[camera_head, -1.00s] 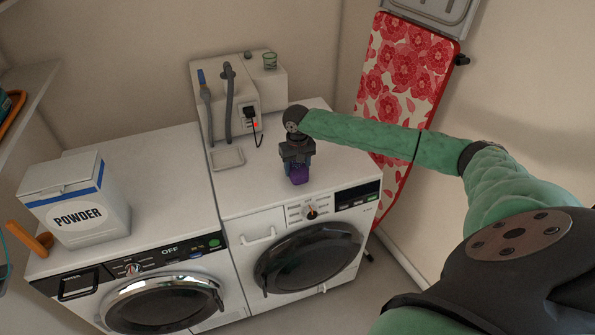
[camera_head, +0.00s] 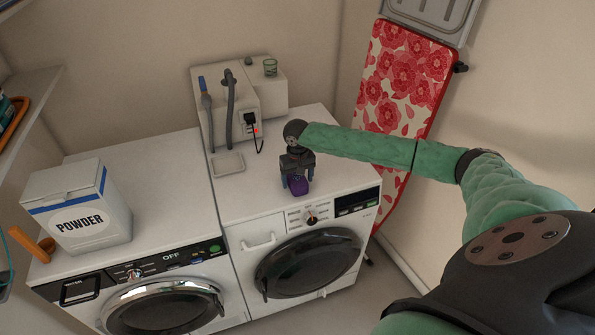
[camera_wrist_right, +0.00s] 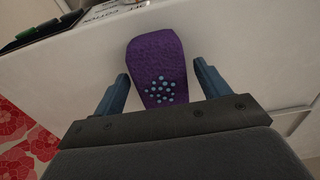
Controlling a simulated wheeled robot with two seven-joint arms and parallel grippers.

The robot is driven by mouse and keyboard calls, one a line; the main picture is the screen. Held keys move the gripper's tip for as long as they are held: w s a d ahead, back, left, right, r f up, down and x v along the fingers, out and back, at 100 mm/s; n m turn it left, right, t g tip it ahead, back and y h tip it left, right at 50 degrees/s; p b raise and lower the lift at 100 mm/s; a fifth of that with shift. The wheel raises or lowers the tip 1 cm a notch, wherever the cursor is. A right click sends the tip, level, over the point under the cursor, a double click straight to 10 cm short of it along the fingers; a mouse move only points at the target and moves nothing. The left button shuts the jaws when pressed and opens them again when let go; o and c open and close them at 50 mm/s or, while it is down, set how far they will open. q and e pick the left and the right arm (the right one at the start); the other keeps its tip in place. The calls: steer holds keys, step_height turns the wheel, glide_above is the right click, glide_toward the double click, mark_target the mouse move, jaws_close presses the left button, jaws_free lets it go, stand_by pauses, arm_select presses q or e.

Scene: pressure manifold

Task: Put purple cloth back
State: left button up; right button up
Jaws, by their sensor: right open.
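The purple cloth (camera_head: 300,187) lies on top of the right-hand washing machine (camera_head: 248,188), near its front edge. In the right wrist view the cloth (camera_wrist_right: 158,62) is a purple rounded piece with a cluster of light blue dots. My right gripper (camera_head: 297,186) points down over the cloth. In the right wrist view its two blue fingers stand apart on either side of the cloth's dotted end, and the right gripper (camera_wrist_right: 158,88) is open with a gap at each side. The head view hides part of the cloth behind the gripper. My left gripper is not in view.
A powder box (camera_head: 78,212) and an orange scoop (camera_head: 38,243) are on the left machine. A white unit with hoses (camera_head: 232,112) and a small tray (camera_head: 228,164) stand behind. A red floral ironing board (camera_head: 402,85) leans on the right wall. The machine top around the cloth is clear.

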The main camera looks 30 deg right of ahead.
mark_target(297, 179)
steer(key=shift+r, duration=0.4)
step_height(297, 179, up, 4)
steer(key=shift+f+b, duration=0.1)
steer(key=shift+b, duration=1)
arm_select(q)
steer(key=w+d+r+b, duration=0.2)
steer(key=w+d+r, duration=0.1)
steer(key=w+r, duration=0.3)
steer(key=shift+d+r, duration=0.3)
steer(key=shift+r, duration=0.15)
arm_select(e)
step_height(297, 179, up, 7)
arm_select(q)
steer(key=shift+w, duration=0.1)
